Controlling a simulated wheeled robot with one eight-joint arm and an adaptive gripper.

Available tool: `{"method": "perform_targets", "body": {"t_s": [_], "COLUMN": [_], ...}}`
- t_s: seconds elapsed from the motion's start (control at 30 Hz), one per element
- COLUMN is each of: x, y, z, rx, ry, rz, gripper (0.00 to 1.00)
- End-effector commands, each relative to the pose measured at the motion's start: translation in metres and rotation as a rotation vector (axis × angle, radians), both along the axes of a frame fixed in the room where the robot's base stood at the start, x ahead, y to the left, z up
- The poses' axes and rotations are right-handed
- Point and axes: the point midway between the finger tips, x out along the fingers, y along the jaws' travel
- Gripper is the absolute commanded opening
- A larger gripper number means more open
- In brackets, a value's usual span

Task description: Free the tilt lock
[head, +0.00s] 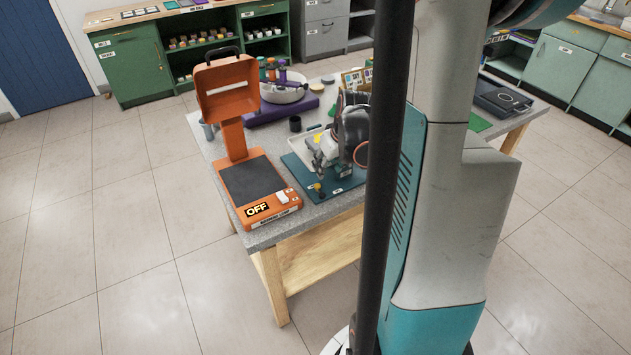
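A teal board (346,184) lies at the front of the grey table. A small device (320,172) with brass-coloured and yellow parts stands on it. A pale, rounded body (325,145) is just behind it. I cannot single out the tilt lock at this size. My gripper (343,148), dark grey, seems to be low over the board, close to the right of the device. Its fingers blend into the device, so I cannot tell whether they touch it or are open. My black column and pale arm link hide the area to the right.
An orange machine (262,200) with a raised head and an "OFF" label stands left of the board on the table (212,147). The floor at left is clear.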

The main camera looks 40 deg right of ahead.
Motion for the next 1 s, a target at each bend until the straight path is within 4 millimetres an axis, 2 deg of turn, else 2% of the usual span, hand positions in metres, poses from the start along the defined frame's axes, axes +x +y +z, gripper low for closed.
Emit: {"method": "perform_targets", "body": {"t_s": [0.2,0.5,0.7,1.0], "x": [0.016,0.036,0.044,0.046], "y": [-0.003,-0.008,-0.01,-0.01], "z": [-0.041,-0.091,-0.109,-0.113], "rx": [0.0,0.001,0.001,0.001], "ry": [0.0,0.0,0.0,0.0], "rz": [0.002,0.001,0.001,0.0], "gripper": [0.38,0.38,0.38,0.38]}}
